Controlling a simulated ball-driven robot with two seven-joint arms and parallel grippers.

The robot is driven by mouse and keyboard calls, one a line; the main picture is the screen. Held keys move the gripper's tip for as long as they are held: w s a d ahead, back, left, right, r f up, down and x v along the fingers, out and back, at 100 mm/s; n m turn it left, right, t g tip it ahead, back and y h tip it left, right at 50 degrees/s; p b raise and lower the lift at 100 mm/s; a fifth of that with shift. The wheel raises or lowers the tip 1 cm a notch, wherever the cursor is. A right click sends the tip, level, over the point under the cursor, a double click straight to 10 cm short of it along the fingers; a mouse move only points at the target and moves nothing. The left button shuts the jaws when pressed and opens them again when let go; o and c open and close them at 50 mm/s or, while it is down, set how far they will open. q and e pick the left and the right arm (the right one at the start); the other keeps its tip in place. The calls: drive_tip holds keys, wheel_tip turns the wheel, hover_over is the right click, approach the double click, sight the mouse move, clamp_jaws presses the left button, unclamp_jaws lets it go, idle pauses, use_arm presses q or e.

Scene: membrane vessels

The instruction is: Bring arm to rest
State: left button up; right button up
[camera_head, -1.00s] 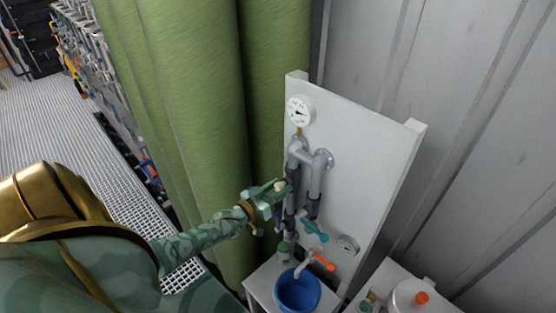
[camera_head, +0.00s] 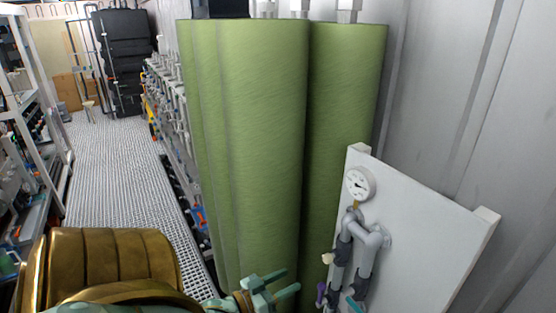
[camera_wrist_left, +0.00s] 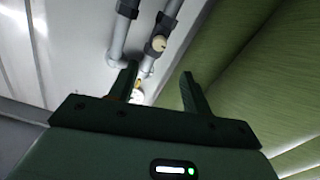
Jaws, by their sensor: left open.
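My left gripper (camera_head: 273,289) is at the bottom of the head view, in front of the green vessels and left of the panel's pipes. In the left wrist view the two fingers of the left gripper (camera_wrist_left: 160,90) stand apart with nothing between them. The grey pipes (camera_wrist_left: 122,32) on the white panel lie beyond the fingers. My right gripper is not in view.
Tall green vessels (camera_head: 260,130) stand left of the white panel (camera_head: 425,225). The panel carries a round gauge (camera_head: 359,183) and pipework (camera_head: 366,250). A grated walkway (camera_head: 115,165) runs clear to the back left, with shelving (camera_head: 28,130) beside it.

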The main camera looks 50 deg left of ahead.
use_arm(q)
drive_tip(key=shift+s+a, duration=0.1)
drive_tip(key=shift+s, duration=0.9)
drive_tip(key=s+f+m+g+y+b, duration=0.1)
drive_tip(key=s+f+g+b, duration=0.3)
drive_tip(key=f, duration=0.7)
drive_tip(key=s+f+m+g+y+b, duration=0.1)
drive_tip(key=s+f+g, duration=0.2)
drive_tip(key=s+f, duration=0.55)
drive_tip(key=s+f+m+g+y+b, duration=0.1)
drive_tip(key=s+f+g+b, duration=0.25)
drive_tip(key=f, duration=0.85)
drive_tip(key=s+d+f+m+g+b, duration=0.1)
drive_tip(key=s+d+f+g+b, duration=0.1)
drive_tip(key=s+d+f+b, duration=0.3)
drive_tip(key=s+f+g+b, duration=0.1)
drive_tip(key=s+f+g, duration=0.15)
drive_tip(key=f, duration=0.45)
drive_tip(key=s+d+f+m+g+b, duration=0.1)
drive_tip(key=s+d+f+b, duration=0.2)
drive_tip(key=s+f, duration=0.25)
drive_tip(key=d+f+g+h+b, duration=0.1)
drive_tip(key=d+f+b, duration=0.6)
drive_tip(key=d+f, duration=0.1)
drive_tip(key=shift+d+f, duration=0.35)
drive_tip(key=shift+f, duration=0.55)
